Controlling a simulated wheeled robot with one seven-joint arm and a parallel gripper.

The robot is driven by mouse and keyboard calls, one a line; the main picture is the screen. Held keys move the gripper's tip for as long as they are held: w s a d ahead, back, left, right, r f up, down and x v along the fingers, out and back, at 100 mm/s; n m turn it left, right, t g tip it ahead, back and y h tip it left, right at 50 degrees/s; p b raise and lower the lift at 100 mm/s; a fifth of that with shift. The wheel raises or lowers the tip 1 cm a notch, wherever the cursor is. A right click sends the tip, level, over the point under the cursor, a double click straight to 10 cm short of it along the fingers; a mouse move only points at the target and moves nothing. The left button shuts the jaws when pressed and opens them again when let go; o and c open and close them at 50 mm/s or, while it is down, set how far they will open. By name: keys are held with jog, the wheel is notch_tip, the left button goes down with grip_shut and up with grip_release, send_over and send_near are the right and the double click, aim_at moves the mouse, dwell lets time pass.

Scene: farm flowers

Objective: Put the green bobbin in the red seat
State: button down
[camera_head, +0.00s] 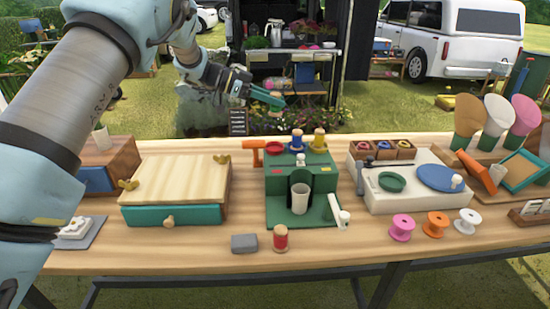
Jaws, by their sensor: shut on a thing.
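My gripper (264,95) is in the air behind and above the table, up and left of the green stand (322,179). A small green shape, seemingly the green bobbin (268,99), shows at its jaws. The jaws are shut on it, but its tilt is hard to tell at this size. The red seat (275,148) is a red ring on top of the stand, at the left of a row, and looks empty. A blue bobbin (297,141) and a yellow bobbin (319,139) stand upright to its right.
An orange-handled tool (254,147) is close left of the red seat. A red bobbin (281,240) and grey block (244,243) lie in front. A wooden box (175,185) is left; a white player-like unit (415,192) and pink, orange and white spools (435,224) are right.

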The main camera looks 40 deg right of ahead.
notch_tip(320, 180, down, 2)
jog(key=shift+b, duration=0.4)
jog(key=shift+f+p, duration=1.4)
jog(key=shift+f, duration=3.4)
jog(key=shift+f, duration=0.25)
jog(key=c, duration=0.6)
grip_release()
jog(key=shift+r, duration=0.2)
jog(key=b+v, duration=0.3)
jog(key=v, duration=0.9)
jog(key=shift+r, duration=0.15)
